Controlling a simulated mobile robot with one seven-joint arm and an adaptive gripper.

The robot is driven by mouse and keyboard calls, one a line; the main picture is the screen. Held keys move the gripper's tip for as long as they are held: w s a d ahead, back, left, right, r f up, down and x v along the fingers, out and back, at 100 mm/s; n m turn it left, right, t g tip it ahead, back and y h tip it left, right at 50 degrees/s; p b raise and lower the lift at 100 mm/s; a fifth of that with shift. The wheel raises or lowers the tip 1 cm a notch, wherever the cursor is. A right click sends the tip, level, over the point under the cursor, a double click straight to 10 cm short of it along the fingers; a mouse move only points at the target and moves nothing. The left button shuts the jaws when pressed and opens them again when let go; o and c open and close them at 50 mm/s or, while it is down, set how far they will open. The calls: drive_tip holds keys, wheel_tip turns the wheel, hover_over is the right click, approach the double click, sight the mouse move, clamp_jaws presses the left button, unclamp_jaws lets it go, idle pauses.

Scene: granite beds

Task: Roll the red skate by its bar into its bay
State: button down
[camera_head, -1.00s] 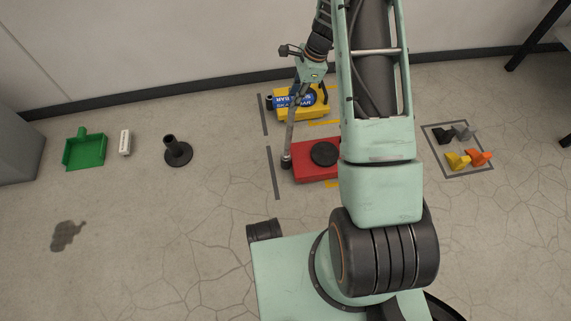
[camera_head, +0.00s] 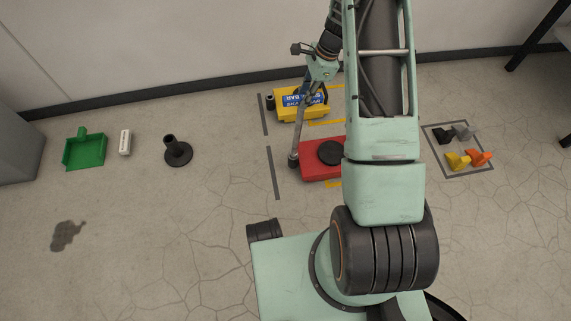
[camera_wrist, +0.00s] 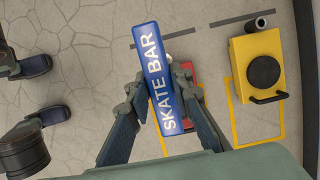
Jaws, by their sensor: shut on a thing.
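The red skate (camera_head: 318,172) is a low red block with a round black disc on top. It sits on the floor, partly hidden behind my arm, and shows in the wrist view (camera_wrist: 194,78) partly behind the bar's sign. The bar (camera_head: 299,130) leans up from the skate's left end. Its blue "SKATE BAR" sign (camera_wrist: 158,80) lies across the fingers in the wrist view. My gripper (camera_head: 322,80) is shut on the bar above the floor. Yellow bay lines (camera_head: 333,184) lie on the floor by the red skate; the bay's right part is hidden by my arm.
A yellow skate (camera_head: 288,116) stands just behind the red one. Grey floor strips (camera_head: 275,172) lie to the left. A black stand (camera_head: 177,153), a white block (camera_head: 125,142) and a green dustpan (camera_head: 85,150) are farther left. Coloured wedges (camera_head: 457,160) lie right.

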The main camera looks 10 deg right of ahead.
drive_tip(key=d, duration=0.9)
drive_tip(key=shift+d+f, duration=0.15)
idle(0.6)
drive_tip(key=shift+s+d, duration=0.1)
drive_tip(key=shift+d, duration=0.05)
drive_tip(key=d, duration=0.4)
drive_tip(key=shift+d+b, duration=0.4)
idle(0.4)
drive_tip(key=c, duration=0.7)
unclamp_jaws()
drive_tip(key=shift+a, duration=0.1)
drive_tip(key=shift+r+p, duration=3.1)
drive_tip(key=shift+r, duration=1.5)
